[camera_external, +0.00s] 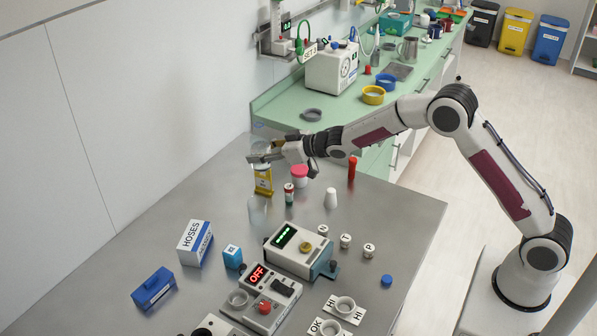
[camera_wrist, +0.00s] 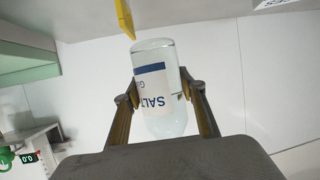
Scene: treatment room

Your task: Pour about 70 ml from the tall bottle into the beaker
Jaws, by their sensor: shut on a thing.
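My gripper (camera_external: 262,156) is above the back left of the steel table. In the wrist view my gripper (camera_wrist: 162,95) is shut on a clear bottle (camera_wrist: 172,122), with one finger on each side. The bottle has a white label with a blue band and letters beginning "SALT", and clear liquid inside. In the external view the bottle is hard to make out behind the fingers, and its tilt is unclear. A clear glass vessel, apparently the beaker (camera_external: 257,212), stands on the table below and in front of my gripper. Its contents cannot be made out.
A yellow item (camera_external: 263,181) stands just below my gripper. A pink-lidded jar (camera_external: 299,177), a small red-capped vial (camera_external: 289,194) and a white cone-shaped piece (camera_external: 330,199) are to the right. A hoses box (camera_external: 195,243) and devices (camera_external: 298,250) stand nearer the front.

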